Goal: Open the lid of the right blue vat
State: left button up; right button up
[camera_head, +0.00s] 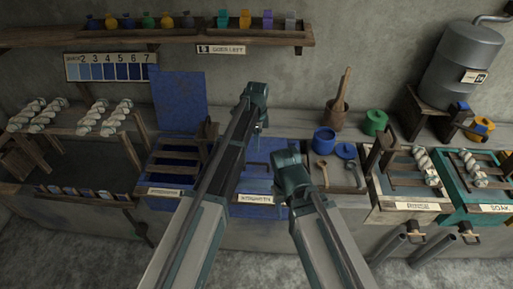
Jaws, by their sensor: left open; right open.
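The right blue vat (262,211) is at the middle of the bench, with a white label on its front. Its blue lid (252,184) lies flat, closed over the top, partly hidden by my arms. My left gripper (258,92) reaches past the vat, over its back side near the wall. My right gripper (288,160) is above the lid's right part; I cannot tell whether it touches. Both grippers are open, and I see nothing held. The left blue vat (150,188) has its blue lid (180,100) standing upright against the wall, with wooden slats across its opening.
A blue pot (324,140), a green pot (375,122) and a mortar with pestle (336,114) stand right of the vat. Wooden rinse (410,217) and teal soak (462,214) basins are farther right. A shelf (150,38) with bottles runs along the wall above.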

pick_arm(q)
notch_tip(320, 180, up, 5)
jog(key=p, duration=0.3)
pick_arm(e)
notch_tip(320, 180, up, 5)
pick_arm(q)
jog(key=f+b, duration=1.4)
jog(key=shift+s+d+f+b, duration=0.1)
jog(key=shift+s+f+b, duration=0.15)
jog(key=shift+b, duration=0.1)
pick_arm(e)
notch_tip(320, 180, down, 14)
jog(key=shift+w+f, duration=0.25)
jog(key=shift+w, duration=0.15)
jog(key=shift+a, duration=0.1)
pick_arm(q)
grip_shut()
